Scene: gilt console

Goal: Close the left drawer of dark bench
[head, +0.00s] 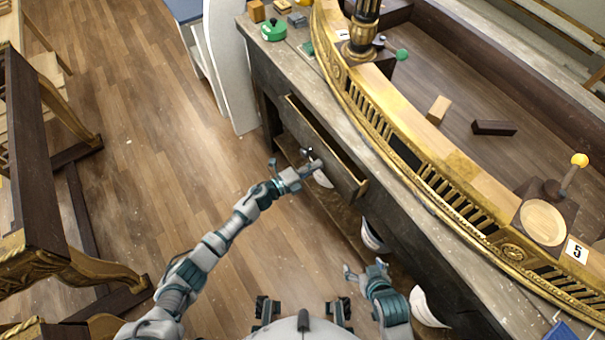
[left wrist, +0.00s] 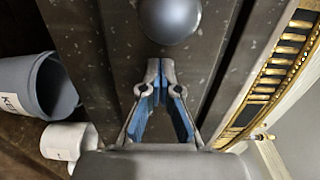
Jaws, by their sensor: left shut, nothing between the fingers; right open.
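The dark bench (head: 292,62) runs diagonally down the right side of the head view. Its left drawer (head: 345,180) stands partly pulled out, with a gap showing between its front and the bench. My left gripper (head: 311,164) is shut and empty at the outer face of the drawer front. In the left wrist view, the shut fingertips (left wrist: 160,68) are over the dark speckled drawer front (left wrist: 120,60), just short of a round grey knob (left wrist: 170,18). I cannot tell whether they touch the front. My right gripper (head: 362,272) is open and empty, low beside the bench.
White containers (head: 372,238) stand under the bench; a grey bin (left wrist: 42,88) and a white one (left wrist: 65,142) show in the left wrist view. A gilt console (head: 400,130) sits on the bench top.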

